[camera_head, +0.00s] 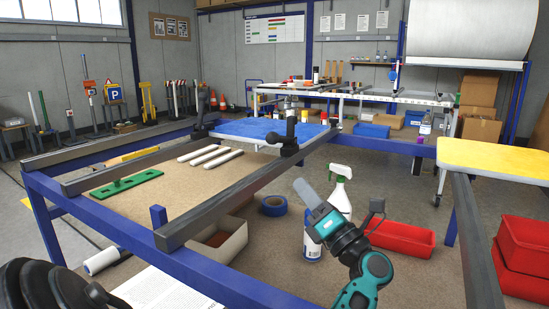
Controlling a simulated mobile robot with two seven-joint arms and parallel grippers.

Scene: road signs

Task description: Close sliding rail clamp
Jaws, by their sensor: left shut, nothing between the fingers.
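A black sliding rail clamp (288,141) with an upright knob-like handle sits on the dark metal rail (235,192) that runs across the blue frame. A similar black clamp (201,112) sits on the rail farther back on the left. I cannot tell from here whether either is open or closed.
Below are a white spray bottle (340,188), a blue tape roll (273,205) and red bins (402,238). A yellow-topped table (500,158) stands on the right.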

